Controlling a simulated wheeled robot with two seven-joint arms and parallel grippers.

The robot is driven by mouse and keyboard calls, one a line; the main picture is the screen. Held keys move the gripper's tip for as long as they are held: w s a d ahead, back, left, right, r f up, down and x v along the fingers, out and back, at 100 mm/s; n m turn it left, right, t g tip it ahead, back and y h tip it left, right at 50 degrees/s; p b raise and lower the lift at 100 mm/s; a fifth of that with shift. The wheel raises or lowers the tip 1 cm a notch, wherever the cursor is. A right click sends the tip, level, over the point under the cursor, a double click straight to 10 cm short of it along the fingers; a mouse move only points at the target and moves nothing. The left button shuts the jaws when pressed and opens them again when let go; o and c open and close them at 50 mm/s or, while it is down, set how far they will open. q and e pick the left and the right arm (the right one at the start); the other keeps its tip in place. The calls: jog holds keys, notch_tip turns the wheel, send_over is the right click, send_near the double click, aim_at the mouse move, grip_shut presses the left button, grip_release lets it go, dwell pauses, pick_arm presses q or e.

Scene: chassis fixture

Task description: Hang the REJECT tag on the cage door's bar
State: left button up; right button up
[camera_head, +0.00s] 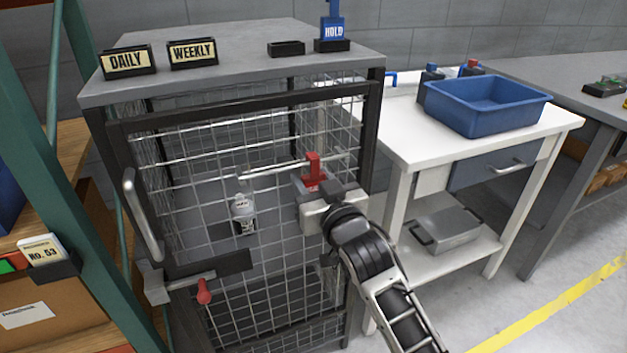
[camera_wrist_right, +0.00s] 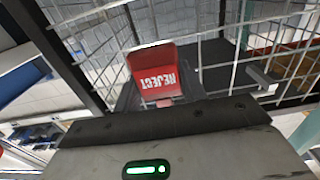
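The cage door (camera_head: 250,120) is a wire-mesh panel in a dark frame. A light horizontal bar (camera_head: 275,171) crosses its upper middle. The red REJECT tag (camera_head: 313,172) is at the bar's right part, in front of the mesh. In the right wrist view the tag (camera_wrist_right: 160,72) shows its white lettering upside down, between the dark fingers. My right gripper (camera_head: 317,190) is shut on the tag's end nearest the wrist. Whether the tag touches or hooks over the bar cannot be told. My left gripper is not in view.
A door handle (camera_head: 143,215) and a red-knobbed latch (camera_head: 204,291) are on the door's left side. A bottle (camera_head: 243,214) stands inside the cage. DAILY (camera_head: 127,62), WEEKLY (camera_head: 193,53) and HOLD (camera_head: 334,32) tags stand on top. A white bench (camera_head: 400,140) with a blue bin (camera_head: 487,105) is to the right.

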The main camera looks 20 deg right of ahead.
jog(key=o, duration=0.5)
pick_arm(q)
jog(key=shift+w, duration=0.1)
pick_arm(e)
jog(key=shift+s, duration=0.1)
jog(key=s, duration=1.5)
pick_arm(q)
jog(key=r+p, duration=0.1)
jog(key=p, duration=0.2)
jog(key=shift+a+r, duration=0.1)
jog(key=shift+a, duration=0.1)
pick_arm(e)
jog(key=s+a+f+g+y, duration=0.1)
jog(key=s+f+g, duration=0.1)
jog(key=f, duration=0.4)
jog(key=s+a+f+n+g+y, duration=0.1)
jog(key=s+a+f+g, duration=0.1)
jog(key=s+f+g, duration=0.1)
jog(key=s+a+f+g, duration=0.2)
jog(key=s+f, duration=0.2)
jog(key=f, duration=0.4)
jog(key=shift+s+f+n+y, duration=0.15)
jog(key=shift+f+n+y, duration=0.15)
jog(key=shift+n+y, duration=0.1)
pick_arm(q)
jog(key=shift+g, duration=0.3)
